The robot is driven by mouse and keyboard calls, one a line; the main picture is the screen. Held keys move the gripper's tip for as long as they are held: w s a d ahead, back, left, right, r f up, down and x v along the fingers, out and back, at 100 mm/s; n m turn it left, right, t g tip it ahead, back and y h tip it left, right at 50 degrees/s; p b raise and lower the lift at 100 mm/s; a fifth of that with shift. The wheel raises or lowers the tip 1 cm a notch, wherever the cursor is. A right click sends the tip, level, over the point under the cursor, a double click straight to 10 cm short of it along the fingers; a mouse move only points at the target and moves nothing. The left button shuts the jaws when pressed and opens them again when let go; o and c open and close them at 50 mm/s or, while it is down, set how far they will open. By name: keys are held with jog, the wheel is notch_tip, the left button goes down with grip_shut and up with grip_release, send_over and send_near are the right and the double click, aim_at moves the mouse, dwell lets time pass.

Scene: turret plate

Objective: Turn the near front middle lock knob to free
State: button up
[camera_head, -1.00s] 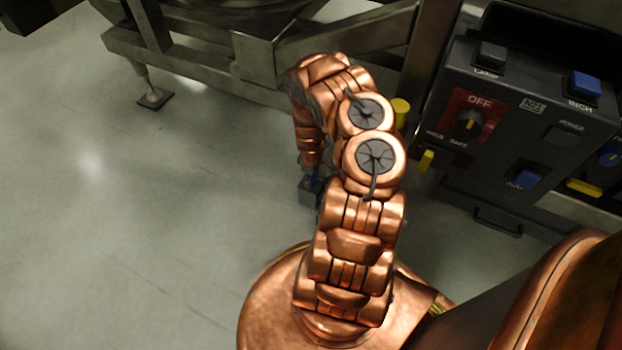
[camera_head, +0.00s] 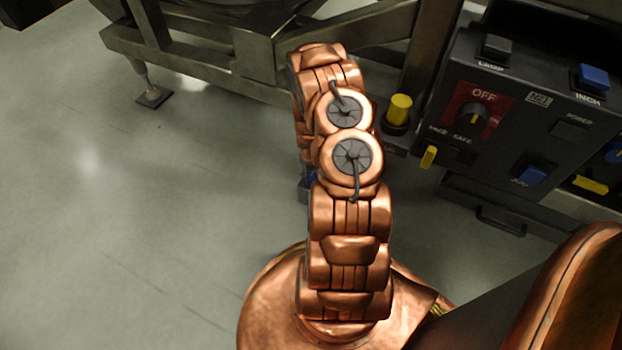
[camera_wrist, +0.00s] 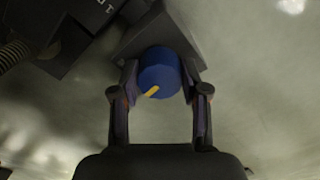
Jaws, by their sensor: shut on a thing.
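In the wrist view a blue round knob (camera_wrist: 158,68) with a yellow pointer mark sits on a dark block (camera_wrist: 150,33). The yellow mark points to the lower left of that picture. My gripper (camera_wrist: 160,76) is shut on the blue knob, one finger on each side. In the head view my own arm hides the gripper and most of this spot. Only a bit of the dark block (camera_head: 306,194) with some blue shows beside the arm. Any lettering by the knob is hidden.
A yellow round knob (camera_head: 398,109) stands right of my arm. A dark control box (camera_head: 530,120) with an OFF/SAFE selector (camera_head: 471,116), blue buttons and a yellow lever (camera_head: 428,156) is further right. A metal frame (camera_head: 190,62) runs behind. The floor at left is clear.

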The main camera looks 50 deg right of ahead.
jog(key=m, duration=0.5)
jog(key=shift+m+b, duration=0.3)
jog(key=shift+b, duration=0.1)
jog(key=m, duration=0.4)
jog(key=shift+m+b, duration=0.3)
jog(key=o, duration=1.1)
jog(key=shift+o, duration=0.2)
notch_tip(320, 180, up, 12)
dwell(0.7)
